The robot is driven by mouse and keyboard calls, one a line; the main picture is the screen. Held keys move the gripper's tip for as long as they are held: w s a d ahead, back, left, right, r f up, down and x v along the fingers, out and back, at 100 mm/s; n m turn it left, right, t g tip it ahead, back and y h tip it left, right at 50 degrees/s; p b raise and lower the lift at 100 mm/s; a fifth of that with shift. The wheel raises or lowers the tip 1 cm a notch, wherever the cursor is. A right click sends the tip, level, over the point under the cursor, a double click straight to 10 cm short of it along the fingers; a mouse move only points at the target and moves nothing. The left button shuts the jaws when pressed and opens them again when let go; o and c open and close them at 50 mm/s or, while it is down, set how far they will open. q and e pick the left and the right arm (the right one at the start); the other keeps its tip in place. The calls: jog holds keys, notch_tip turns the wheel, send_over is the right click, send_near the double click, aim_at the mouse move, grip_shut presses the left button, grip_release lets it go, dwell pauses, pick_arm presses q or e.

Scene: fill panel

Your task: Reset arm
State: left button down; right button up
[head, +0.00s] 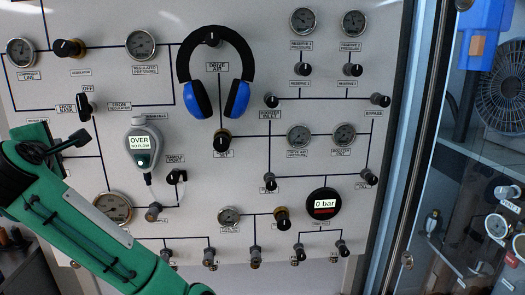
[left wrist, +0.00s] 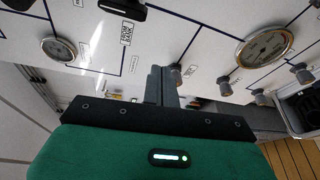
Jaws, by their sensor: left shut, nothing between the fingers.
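My left arm (head: 75,220) is green and reaches up from the bottom edge across the lower left of the panel in the head view. My left gripper (head: 72,145) is near the panel's left side, just below the FROM BANK knob (head: 85,105). In the left wrist view the fingers of my left gripper (left wrist: 162,85) are together with nothing between them. They are in front of the panel; whether they touch it I cannot tell. My right gripper is in neither view.
The fill panel (head: 280,75) carries gauges, knobs and valves. Blue ear defenders (head: 245,97) hang from its upper middle. A grey handheld analyser (head: 143,147) reads OVER. A round display (head: 324,203) reads 0 bar. A glass-fronted area with a fan (head: 502,85) is at right.

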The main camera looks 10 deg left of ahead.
pick_arm(q)
jog(key=s+d+f+m+g+h, duration=0.15)
jog(key=d+f+m, duration=0.35)
jog(key=f, duration=0.6)
jog(key=d+f+m+g+h, duration=0.15)
jog(key=d+f+m, duration=0.35)
jog(key=f, duration=0.5)
jog(key=d+f+m+g+h, duration=0.1)
jog(key=d+f+m+h, duration=0.15)
jog(key=f+m, duration=0.65)
jog(key=s+d+f+m+g+h, duration=0.1)
jog(key=s+d+f+m+g, duration=0.15)
jog(key=s+d+f, duration=0.4)
jog(key=s+d+f+m+g+h, duration=0.1)
jog(key=s+d+f+m+g, duration=0.15)
jog(key=s+f, duration=0.75)
jog(key=s+d+f+m+g+h, duration=0.2)
jog(key=s+d+f+m, duration=0.2)
jog(key=s+d+f, duration=0.35)
notch_tip(320, 180, down, 32)
jog(key=a+r+g, duration=0.1)
jog(key=a, duration=0.1)
jog(key=s+a+f+g, duration=0.1)
jog(key=s+a+f, duration=0.2)
jog(key=s+f, duration=1.6)
jog(key=shift+s+f, duration=0.35)
jog(key=shift+s, duration=0.05)
jog(key=shift+a+y, duration=0.1)
jog(key=shift+y, duration=0.15)
